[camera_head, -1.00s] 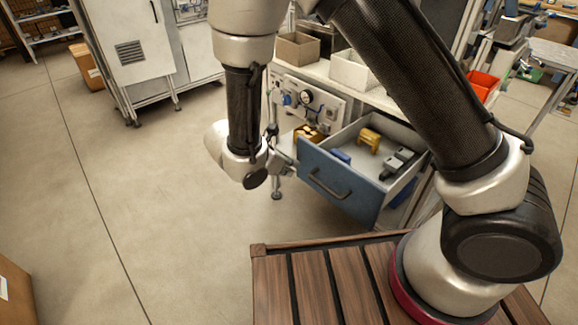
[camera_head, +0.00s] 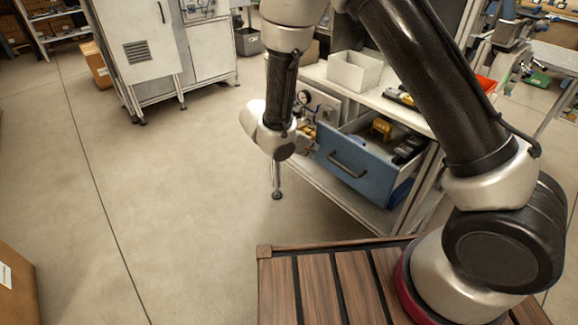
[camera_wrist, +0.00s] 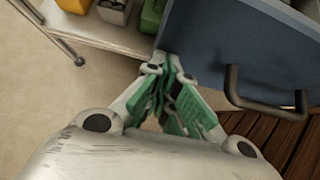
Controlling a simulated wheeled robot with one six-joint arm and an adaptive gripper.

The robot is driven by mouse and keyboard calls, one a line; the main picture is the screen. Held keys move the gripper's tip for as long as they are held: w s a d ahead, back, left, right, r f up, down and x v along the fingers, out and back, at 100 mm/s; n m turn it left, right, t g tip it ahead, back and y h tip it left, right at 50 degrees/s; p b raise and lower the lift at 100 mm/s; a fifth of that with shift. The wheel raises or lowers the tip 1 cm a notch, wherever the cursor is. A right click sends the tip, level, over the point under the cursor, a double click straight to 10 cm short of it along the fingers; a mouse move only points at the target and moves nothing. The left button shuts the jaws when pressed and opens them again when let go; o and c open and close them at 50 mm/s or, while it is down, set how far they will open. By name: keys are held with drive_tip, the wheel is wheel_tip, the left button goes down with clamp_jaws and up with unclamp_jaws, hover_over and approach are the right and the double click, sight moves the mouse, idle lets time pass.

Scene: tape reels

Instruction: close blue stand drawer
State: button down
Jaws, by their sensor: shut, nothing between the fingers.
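In the wrist view the blue drawer front (camera_wrist: 215,45) fills the upper right, with the handle (camera_wrist: 265,100) to the right of my gripper. My gripper (camera_wrist: 171,65) is shut and empty, its green-padded fingers together and their tips at the left end of the drawer front. I cannot tell whether they touch it. In the head view my wrist hides most of the gripper.
The stand's top carries a white box (camera_head: 354,71). A gauge panel (camera_head: 318,106) is left of the drawer. A lower shelf (camera_head: 345,205) runs beneath it. Open floor (camera_head: 170,190) lies to the left, with a grey cabinet (camera_head: 137,45) at the back.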

sight(348, 126)
drive_tip(key=w+d, duration=0.3)
drive_tip(key=d, duration=0.1)
drive_tip(key=w+d, duration=0.4)
drive_tip(key=d, duration=0.1)
drive_tip(key=w+d, duration=0.3)
drive_tip(key=d, duration=0.2)
drive_tip(key=shift+w+d, duration=0.15)
drive_tip(key=shift+w, duration=0.05)
drive_tip(key=shift+w+d, duration=0.2)
drive_tip(key=shift+d, duration=0.05)
drive_tip(key=shift+w+d+r, duration=0.1)
